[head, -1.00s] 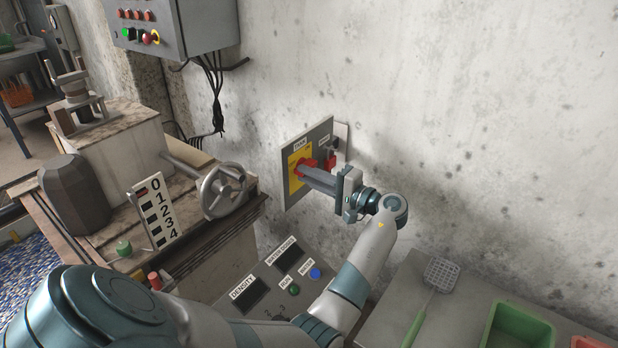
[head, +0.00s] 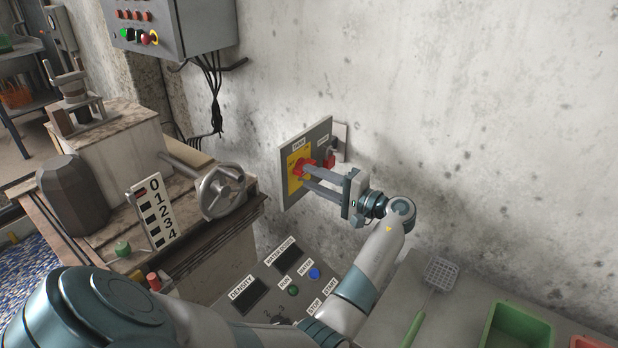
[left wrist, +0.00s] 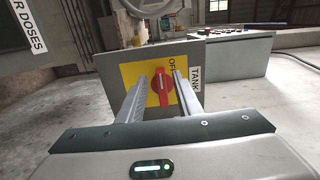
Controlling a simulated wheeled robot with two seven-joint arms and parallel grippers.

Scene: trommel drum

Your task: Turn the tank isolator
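The tank isolator is a red knob (head: 303,166) on a yellow plate (head: 293,182), set on a grey panel labelled TANK on the wall. In the left wrist view the red knob (left wrist: 162,91) has its white line running up and down the picture, with an OFF mark near its upper end. My left gripper (head: 309,176) is open, its two fingers pointing at the panel. In the left wrist view the fingers (left wrist: 162,82) stand on either side of the knob with narrow gaps; I cannot tell how deep they reach. My right gripper is not in view.
A red part (head: 330,161) sits close beside the isolator on the same panel. A control box (head: 175,28) hangs upper left. A handwheel (head: 221,192) is on the left bench. A console (head: 262,290) lies below, and a green tray (head: 517,328) stands lower right. The right wall is bare.

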